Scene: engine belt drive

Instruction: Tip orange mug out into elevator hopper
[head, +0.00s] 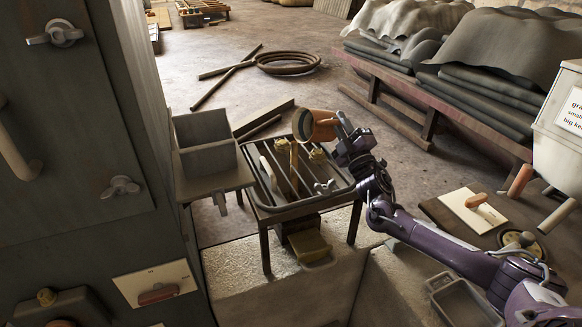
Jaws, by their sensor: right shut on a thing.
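The orange mug (324,124) is held by my right gripper (342,132), which is shut on it. The mug is tipped on its side, with its pale-rimmed mouth turned to the left. It is over the back part of the slatted, dark-rimmed tray stand (338,186), apart from the grey bin. The open grey two-part bin (208,155) beside the dark cabinet looks like the elevator hopper, but I cannot be sure. I cannot see what is inside the mug. My left gripper is not in view.
A dark cabinet (70,130) stands close on the left. Stone-walled troughs (285,290) are in front. A coiled hose (288,62) lies on open floor behind.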

